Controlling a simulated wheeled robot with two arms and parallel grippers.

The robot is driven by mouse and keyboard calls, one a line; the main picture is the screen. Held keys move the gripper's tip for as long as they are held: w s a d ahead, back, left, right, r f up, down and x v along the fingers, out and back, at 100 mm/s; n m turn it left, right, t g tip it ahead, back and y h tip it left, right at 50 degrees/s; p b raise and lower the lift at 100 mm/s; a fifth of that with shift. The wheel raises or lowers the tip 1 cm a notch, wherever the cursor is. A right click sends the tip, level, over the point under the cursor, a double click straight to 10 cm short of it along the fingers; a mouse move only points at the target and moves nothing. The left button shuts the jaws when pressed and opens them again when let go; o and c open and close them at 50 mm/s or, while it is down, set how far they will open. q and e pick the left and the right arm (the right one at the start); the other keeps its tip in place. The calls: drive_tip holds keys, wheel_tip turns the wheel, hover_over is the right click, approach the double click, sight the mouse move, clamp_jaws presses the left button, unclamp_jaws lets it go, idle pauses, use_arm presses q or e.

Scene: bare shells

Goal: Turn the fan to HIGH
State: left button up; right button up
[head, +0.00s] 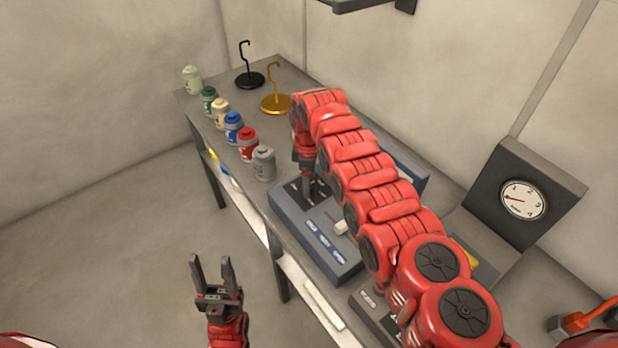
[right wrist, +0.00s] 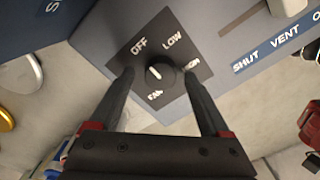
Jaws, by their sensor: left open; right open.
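The fan knob (right wrist: 163,76) is black and round with a white mark, on a dark plate (right wrist: 123,60) labelled OFF, LOW and FAN. A third label on the right is partly hidden by a finger. The white mark seems to lean toward OFF. My right gripper (right wrist: 158,72) is open, with one fingertip on each side of the knob; whether they touch it I cannot tell. In the head view my right gripper (head: 307,190) points down at the blue-grey control box (head: 291,223), and it hides the knob. My left gripper (head: 216,275) is open and empty, off the bench's front side.
The box also carries a slider (head: 341,227), with SHUT and VENT labels. Several canisters (head: 233,127) line the left of the bench (head: 262,82), with black (head: 249,80) and gold (head: 276,103) hook stands behind. A dial gauge (head: 523,199) stands at right.

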drive_tip(key=shift+f, duration=0.1)
clamp_jaws()
idle(0.4)
